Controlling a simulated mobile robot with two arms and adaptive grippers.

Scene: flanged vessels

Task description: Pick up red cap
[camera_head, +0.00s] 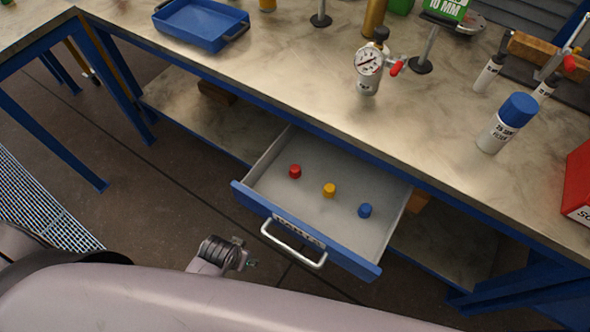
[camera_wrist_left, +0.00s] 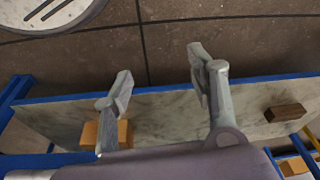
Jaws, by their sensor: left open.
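The red cap (camera_head: 295,171) stands in the left part of the open drawer (camera_head: 290,222), beside a yellow cap (camera_head: 329,190) and a blue cap (camera_head: 364,210). The drawer is pulled out from under the workbench. My left gripper (camera_wrist_left: 160,66) shows in the left wrist view with its two fingers spread and nothing between them. That view shows floor and the lower shelf, with no cap in sight. In the head view my arm crosses the bottom, and a dark joint of mine is left of the drawer handle (camera_head: 293,245). My right gripper is not in view.
The workbench top (camera_head: 300,75) holds a blue tray (camera_head: 202,24), a pressure gauge (camera_head: 369,65), a blue-capped bottle (camera_head: 507,123) and a red box (camera_head: 578,185). The lower shelf (camera_wrist_left: 165,115) carries wooden blocks. The drawer's front panel and side walls stand around the caps.

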